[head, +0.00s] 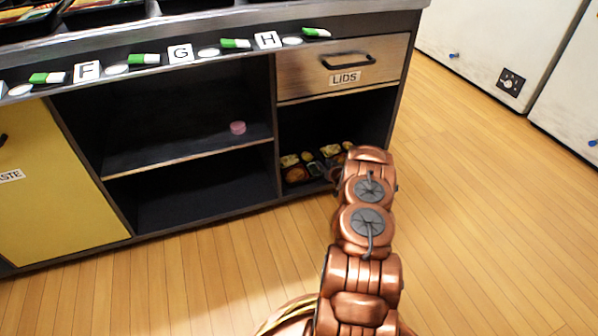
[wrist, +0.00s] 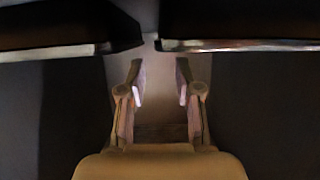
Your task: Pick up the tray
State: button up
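Dark trays (head: 313,169) with colourful food sit low in the open compartment under the LIDS drawer in the head view. My arm reaches into that compartment, and my gripper is hidden there. In the wrist view my gripper (wrist: 160,80) is open, with two fingers apart and nothing between them. A dark tray edge (wrist: 70,51) lies ahead at the upper left, and another dark tray edge (wrist: 240,46) at the upper right. A narrow gap between these edges lies ahead of the fingers. I cannot tell whether the fingers touch either tray.
The LIDS drawer (head: 345,68) is shut just above the compartment. A yellow WASTE door (head: 55,190) is at the far left. The wooden floor (head: 480,200) is clear at right.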

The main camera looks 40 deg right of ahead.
jog(key=shift+w+d+f, duration=0.1)
jog(key=shift+w+f, duration=0.1)
jog(key=shift+f, duration=0.15)
jog(key=b+x, duration=0.2)
jog(key=x, duration=0.1)
jog(key=shift+w+d+f+b, duration=0.1)
jog(key=shift+w+f+b, duration=0.1)
jog(key=shift+b, duration=0.1)
jog(key=shift+w+d, duration=0.15)
jog(key=shift+w, duration=0.3)
jog(key=shift+c, duration=0.3)
grip_shut()
